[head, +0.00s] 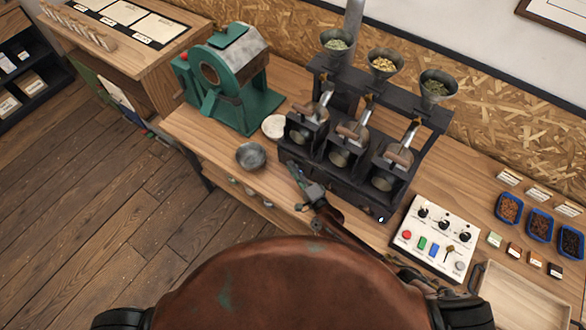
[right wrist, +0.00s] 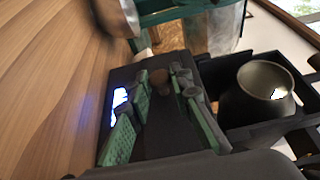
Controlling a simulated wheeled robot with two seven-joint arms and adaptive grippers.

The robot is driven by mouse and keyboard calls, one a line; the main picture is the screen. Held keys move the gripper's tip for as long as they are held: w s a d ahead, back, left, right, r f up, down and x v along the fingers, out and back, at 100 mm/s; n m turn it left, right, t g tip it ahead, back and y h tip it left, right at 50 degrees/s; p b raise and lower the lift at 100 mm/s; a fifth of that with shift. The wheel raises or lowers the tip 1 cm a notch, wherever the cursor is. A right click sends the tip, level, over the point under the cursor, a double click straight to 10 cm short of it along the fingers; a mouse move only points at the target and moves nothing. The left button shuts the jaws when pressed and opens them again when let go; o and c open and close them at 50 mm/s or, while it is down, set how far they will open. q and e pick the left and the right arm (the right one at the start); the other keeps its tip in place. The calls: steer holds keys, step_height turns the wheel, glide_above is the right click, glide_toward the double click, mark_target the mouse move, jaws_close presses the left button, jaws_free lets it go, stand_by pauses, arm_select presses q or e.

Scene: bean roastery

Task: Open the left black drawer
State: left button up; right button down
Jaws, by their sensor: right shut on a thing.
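The black roaster stand (head: 345,192) sits on the wooden bench with low drawers along its base. My right gripper (head: 294,170) is at the left end of this base, at the left black drawer, and hides much of its front. In the right wrist view the green-padded fingers (right wrist: 160,105) are shut on a small brown knob (right wrist: 158,76) at the dark drawer front (right wrist: 135,70). How far the drawer stands out cannot be told. My left gripper is not in view.
A metal bowl (head: 251,156) stands left of my right gripper, with a white dish (head: 274,126) behind it. A green machine (head: 230,80) is at the back left. A white control panel (head: 437,238) lies right of the stand. Three blue trays (head: 540,224) sit farther right.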

stand_by(0.4)
steer(key=s+a, duration=0.2)
steer(key=s, duration=0.1)
steer(key=s+a+p, duration=0.1)
steer(key=s+a, duration=0.2)
steer(key=s, duration=0.1)
steer(key=s+a+p, duration=0.1)
steer(key=s+a, duration=0.1)
steer(key=s, duration=0.1)
steer(key=shift+s+a, duration=0.15)
steer(key=shift+a, duration=0.05)
steer(key=c, duration=1.8)
jaws_free()
steer(key=shift+o, duration=0.2)
